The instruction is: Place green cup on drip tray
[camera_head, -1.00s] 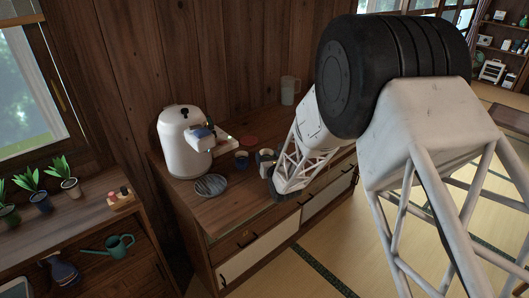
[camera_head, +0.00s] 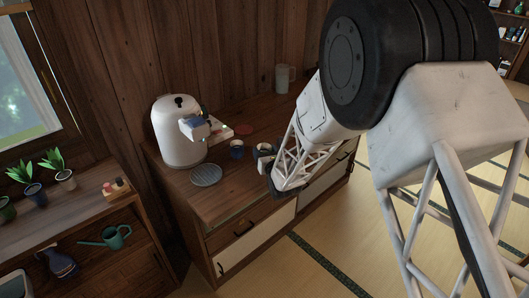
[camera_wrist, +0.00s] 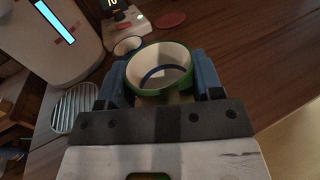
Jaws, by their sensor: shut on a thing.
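The green cup (camera_wrist: 160,72), white inside with a green rim, sits upright between the two blue fingers of my gripper (camera_wrist: 163,78) in the wrist view. The gripper is shut on it. In the head view my gripper (camera_head: 264,160) is low over the front of the wooden counter, right of the coffee machine; whether the cup touches the counter I cannot tell. The drip tray (camera_head: 206,175), a round slatted disc, lies on the counter in front of the machine, left of my gripper. It also shows at the left of the wrist view (camera_wrist: 76,107), empty.
A dark blue cup (camera_head: 237,149) stands close to the held cup, between it and the white coffee machine (camera_head: 178,135). A small scale with a display (camera_wrist: 125,18) and a red disc (camera_wrist: 170,19) lie behind. A pale tall cup (camera_head: 283,78) stands at the back.

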